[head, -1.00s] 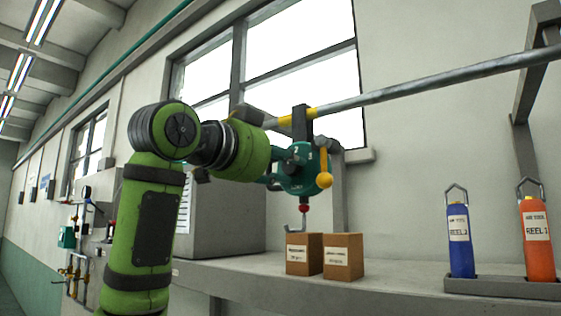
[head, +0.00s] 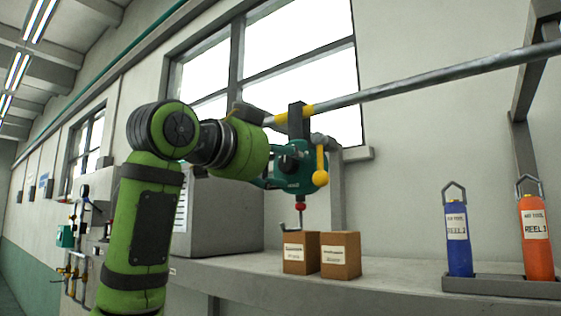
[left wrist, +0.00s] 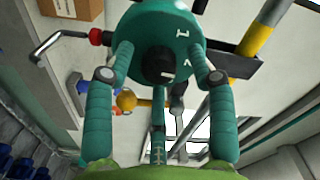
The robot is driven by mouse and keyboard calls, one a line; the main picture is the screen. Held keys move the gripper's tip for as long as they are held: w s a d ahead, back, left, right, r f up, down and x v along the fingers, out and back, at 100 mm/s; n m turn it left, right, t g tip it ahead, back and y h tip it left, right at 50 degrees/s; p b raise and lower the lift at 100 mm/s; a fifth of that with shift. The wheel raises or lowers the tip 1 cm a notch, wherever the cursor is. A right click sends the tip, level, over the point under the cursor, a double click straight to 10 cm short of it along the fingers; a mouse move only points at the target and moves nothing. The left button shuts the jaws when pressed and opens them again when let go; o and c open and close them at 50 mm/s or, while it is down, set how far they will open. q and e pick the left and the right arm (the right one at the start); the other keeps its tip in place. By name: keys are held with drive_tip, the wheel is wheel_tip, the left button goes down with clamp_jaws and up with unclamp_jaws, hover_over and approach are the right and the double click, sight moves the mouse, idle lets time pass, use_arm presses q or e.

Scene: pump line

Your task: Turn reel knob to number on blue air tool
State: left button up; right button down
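The teal reel (head: 305,180) hangs from the overhead pipe, with a red stop and metal hook below it. In the left wrist view the reel's face (left wrist: 180,28) shows a black knob (left wrist: 158,64) at its centre and a white "1" to its upper right; another white mark is partly hidden. My left gripper (head: 272,170) is at the reel. Its teal fingers (left wrist: 160,58) are spread around the knob, with gaps visible beside it. The blue air tool (head: 458,240) stands upright at the right; its label reads "REEL" with a number too blurred for certainty. My right gripper is not in view.
An orange air tool (head: 537,240) stands beside the blue one in a grey holder (head: 500,287). Two cardboard boxes (head: 300,258) (head: 340,262) sit on the bench below the reel. A yellow ball-ended lever (head: 320,177) hangs beside the reel. A grey cabinet (head: 225,215) stands behind my arm.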

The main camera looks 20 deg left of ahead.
use_arm(q)
drive_tip(key=shift+s, duration=0.1)
drive_tip(key=v, duration=1.2)
